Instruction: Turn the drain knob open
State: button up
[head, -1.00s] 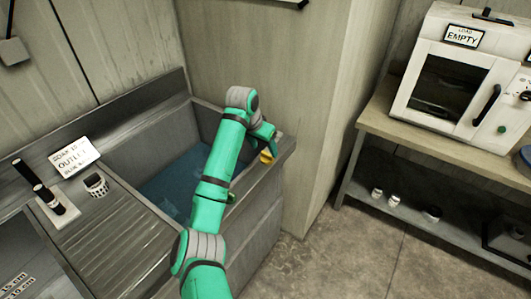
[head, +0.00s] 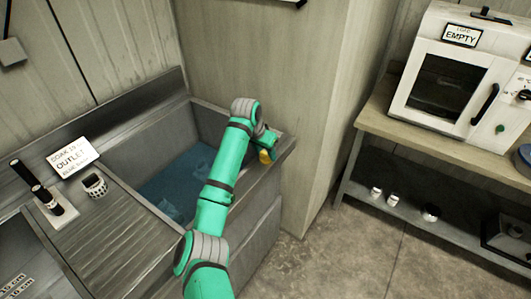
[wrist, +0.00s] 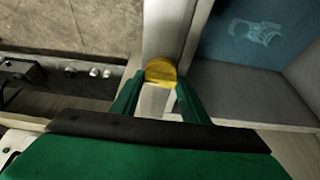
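The yellow drain knob (head: 265,156) is on the right-hand rim of the sink (head: 190,112). My gripper (head: 268,146) is at the knob, partly covering it in the head view. In the wrist view the knob (wrist: 160,70) lies between the tips of my two green fingers (wrist: 160,80), one on each side. The fingers are apart by about the knob's width; I cannot tell whether they press on it. Bluish water (head: 180,183) shows in the basin, with blurred objects under it.
A sign reading "OUTLET" (head: 73,156) and a small basket-like cup (head: 95,185) stand on the drainboard at left. A wall panel (head: 280,90) rises just behind the sink. A bench with a white oven (head: 462,75) stands right; floor between is clear.

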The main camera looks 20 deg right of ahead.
jog(key=shift+s, duration=0.1)
jog(key=shift+a+n, duration=0.1)
jog(key=shift+n, duration=0.6)
jog(key=n+t+y, duration=0.1)
jog(key=n, duration=0.2)
jog(key=shift+s, duration=0.15)
jog(key=n, duration=0.1)
jog(key=n+y, duration=0.1)
jog(key=n, duration=0.1)
jog(key=n+y, duration=0.1)
jog(key=shift+d+n+t, duration=0.3)
jog(key=shift+n, duration=0.1)
jog(key=n+y, duration=0.1)
jog(key=n, duration=0.3)
jog(key=shift+d+y, duration=0.15)
jog(key=shift+y, duration=0.25)
jog(key=shift+n+g+y, duration=0.5)
jog(key=shift+n+y, duration=0.3)
jog(key=shift+n, duration=1.6)
